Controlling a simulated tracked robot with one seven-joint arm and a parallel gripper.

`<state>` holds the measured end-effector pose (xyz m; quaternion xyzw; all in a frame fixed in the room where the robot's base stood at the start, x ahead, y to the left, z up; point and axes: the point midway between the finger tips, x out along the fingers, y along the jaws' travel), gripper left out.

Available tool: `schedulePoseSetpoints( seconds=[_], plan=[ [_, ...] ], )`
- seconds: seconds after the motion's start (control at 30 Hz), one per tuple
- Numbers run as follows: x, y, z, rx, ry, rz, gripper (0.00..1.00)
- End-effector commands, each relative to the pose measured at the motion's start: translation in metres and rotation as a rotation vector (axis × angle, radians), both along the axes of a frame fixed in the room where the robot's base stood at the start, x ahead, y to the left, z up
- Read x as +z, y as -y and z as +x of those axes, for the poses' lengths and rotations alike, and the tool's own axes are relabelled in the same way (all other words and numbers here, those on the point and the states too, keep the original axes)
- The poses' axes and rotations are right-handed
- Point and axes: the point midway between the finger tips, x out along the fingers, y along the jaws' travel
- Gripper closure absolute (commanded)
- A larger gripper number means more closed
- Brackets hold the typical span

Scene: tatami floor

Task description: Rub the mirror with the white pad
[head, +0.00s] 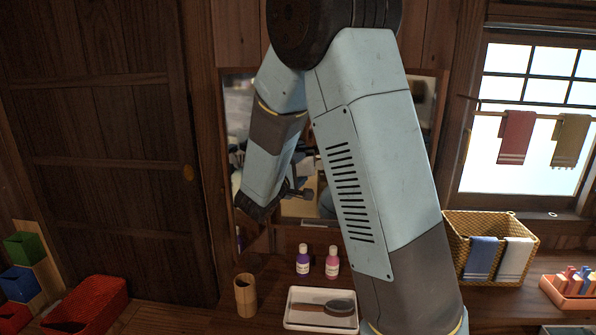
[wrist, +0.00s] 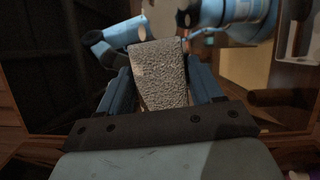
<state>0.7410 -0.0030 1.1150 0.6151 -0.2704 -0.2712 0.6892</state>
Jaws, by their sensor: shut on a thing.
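The mirror (head: 310,160) hangs on the wooden wall behind my arm in the head view, and the arm covers much of it. It shows reflections of my blue arm. In the wrist view the mirror (wrist: 245,68) fills the upper part, with reflected arm pieces in it. My gripper (wrist: 160,88) is shut on the white pad (wrist: 160,72), which looks grey and rough in the shade and stands out between the two blue fingers. In the head view my wrist is at the mirror's left part and the pad is hidden. I cannot tell whether the pad touches the glass.
On the counter below stand a purple bottle (head: 303,260), a pink bottle (head: 332,262), a wooden cup (head: 245,294) and a white tray (head: 294,325) with a brush (head: 338,307). A wicker basket (head: 455,238) with cloths is right. A red bin (head: 92,298) is lower left.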

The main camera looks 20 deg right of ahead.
Motion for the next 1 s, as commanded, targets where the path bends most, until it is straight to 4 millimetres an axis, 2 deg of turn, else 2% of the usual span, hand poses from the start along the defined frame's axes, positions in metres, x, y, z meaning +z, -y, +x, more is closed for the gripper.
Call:
schedulePoseSetpoints(
  seconds=[1.0],
  plan=[
    [0.000, 0.004, 0.012, 0.001, 0.001, 0.000, 0.59]
  ],
)
